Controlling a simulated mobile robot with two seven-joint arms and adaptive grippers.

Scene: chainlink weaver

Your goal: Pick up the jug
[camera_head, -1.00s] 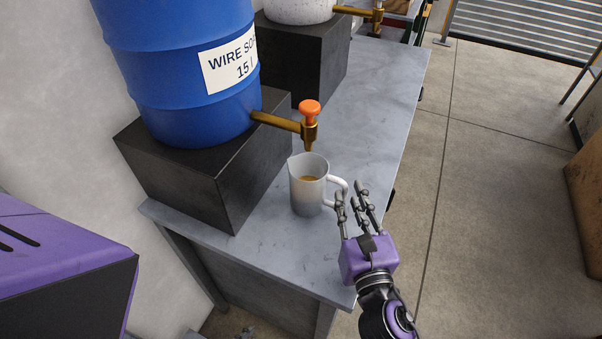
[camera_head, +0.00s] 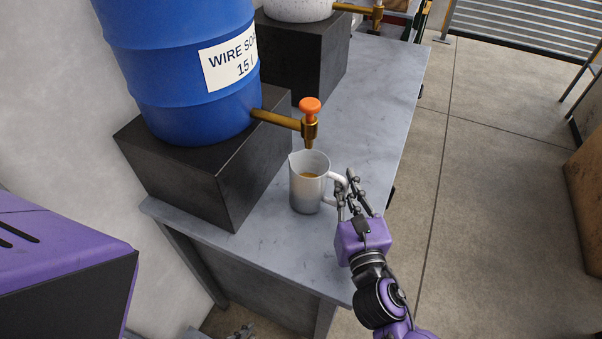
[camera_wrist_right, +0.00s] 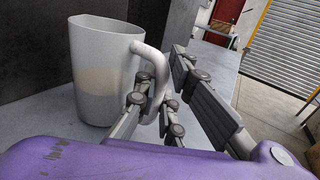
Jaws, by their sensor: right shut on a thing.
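The jug (camera_head: 306,186) is a pale grey-white pitcher with brownish liquid inside. It stands upright on the grey bench below the tap, its handle pointing right. My right gripper (camera_head: 347,199) is shut on the jug's handle, with fingers on both sides of it. In the right wrist view the jug (camera_wrist_right: 98,68) fills the left part, and the fingers of my right gripper (camera_wrist_right: 158,95) are around the lower part of the handle. At the bottom edge of the head view a small piece of grey gripper-like hardware shows, too little to tell what it is.
A blue drum (camera_head: 180,70) labelled "WIRE SO..." sits on a dark block (camera_head: 215,175). Its brass tap (camera_head: 285,121) with an orange knob (camera_head: 310,104) overhangs the jug closely. Behind is a white container (camera_head: 297,8) with another tap. The bench (camera_head: 360,110) is clear to the jug's upper right.

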